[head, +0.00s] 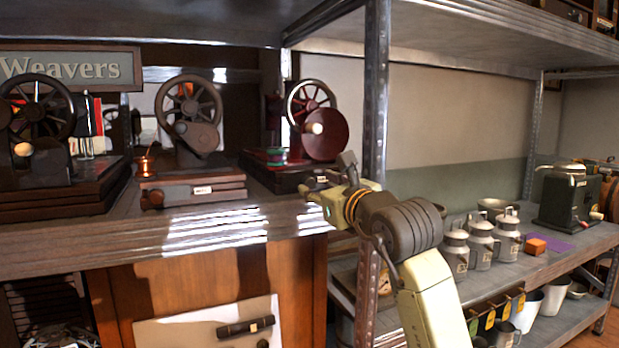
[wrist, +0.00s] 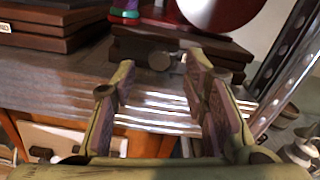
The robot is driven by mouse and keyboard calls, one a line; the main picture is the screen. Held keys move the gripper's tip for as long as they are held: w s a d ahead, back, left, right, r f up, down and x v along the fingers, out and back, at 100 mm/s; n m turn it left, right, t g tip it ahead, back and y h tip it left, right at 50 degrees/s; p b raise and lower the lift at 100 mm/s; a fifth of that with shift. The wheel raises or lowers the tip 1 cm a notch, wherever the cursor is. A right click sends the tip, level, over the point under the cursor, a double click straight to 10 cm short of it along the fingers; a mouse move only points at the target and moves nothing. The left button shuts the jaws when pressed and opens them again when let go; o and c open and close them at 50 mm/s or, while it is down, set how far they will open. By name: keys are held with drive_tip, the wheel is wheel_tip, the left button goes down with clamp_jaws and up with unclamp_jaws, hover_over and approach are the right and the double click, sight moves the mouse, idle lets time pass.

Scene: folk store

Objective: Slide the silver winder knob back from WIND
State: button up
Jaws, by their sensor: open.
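A dark machine with a large red wheel (head: 325,135) stands on a dark stepped base (head: 285,178) on the shelf, beside the upright post. In the wrist view a small grey knob (wrist: 160,60), apparently the winder knob, sticks out from the front of this base (wrist: 135,42). My gripper (wrist: 157,78) is open and empty, its two fingers pointing at the base with the knob between and just beyond the tips. Contact cannot be told. In the head view my gripper (head: 330,188) covers the front right of the base. No WIND lettering is readable.
A metal post (head: 374,100) stands close to the right of the machine. Other wheeled machines stand to the left (head: 190,130) and far left (head: 40,130).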

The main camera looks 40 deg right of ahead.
sight(311, 182)
drive_tip(key=shift+p+x, duration=0.5)
drive_tip(key=shift+x, duration=1.7)
clamp_jaws()
